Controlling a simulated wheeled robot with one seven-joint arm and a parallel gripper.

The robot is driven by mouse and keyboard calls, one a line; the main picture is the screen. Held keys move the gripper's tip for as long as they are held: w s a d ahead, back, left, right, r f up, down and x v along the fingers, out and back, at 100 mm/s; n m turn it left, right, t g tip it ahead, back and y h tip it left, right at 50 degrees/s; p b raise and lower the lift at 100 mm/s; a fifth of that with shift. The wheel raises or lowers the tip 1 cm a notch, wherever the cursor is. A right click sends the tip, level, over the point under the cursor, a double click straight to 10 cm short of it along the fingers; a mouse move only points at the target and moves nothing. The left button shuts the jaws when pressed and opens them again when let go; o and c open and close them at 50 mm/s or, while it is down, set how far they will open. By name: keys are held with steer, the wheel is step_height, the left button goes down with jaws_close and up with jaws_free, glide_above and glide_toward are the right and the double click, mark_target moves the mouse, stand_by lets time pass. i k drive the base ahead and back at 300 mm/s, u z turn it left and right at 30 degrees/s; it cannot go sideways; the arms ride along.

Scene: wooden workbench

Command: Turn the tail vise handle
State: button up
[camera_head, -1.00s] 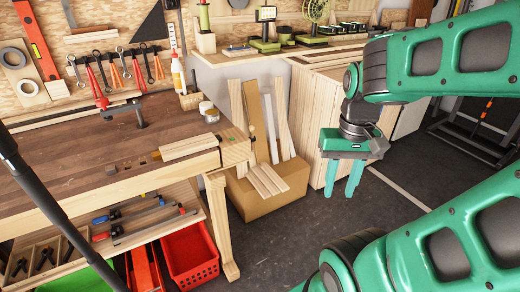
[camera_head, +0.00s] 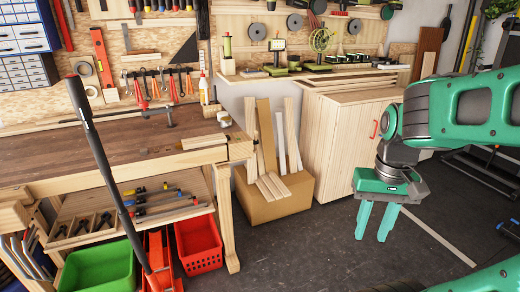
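The wooden workbench (camera_head: 120,150) stands at the left, with the tail vise (camera_head: 240,149) as a pale wooden block at its right front corner. The vise handle is too small to make out clearly at that corner. My gripper (camera_head: 375,236) hangs at the right of the view, fingers pointing down, over the floor. Its two green fingers are apart with nothing between them. It is well to the right of the vise and touches nothing.
A cardboard box (camera_head: 272,205) with wooden boards stands right of the bench, beside a wooden cabinet (camera_head: 338,140). Red (camera_head: 198,245) and green (camera_head: 100,268) crates stand under the bench. A dark pole (camera_head: 108,175) crosses the left side.

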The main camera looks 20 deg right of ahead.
mark_target(256, 141)
steer(key=z, duration=0.4)
steer(key=i, duration=0.75)
steer(key=z, duration=0.45)
steer(key=i, duration=1.15)
steer(key=u, duration=0.3)
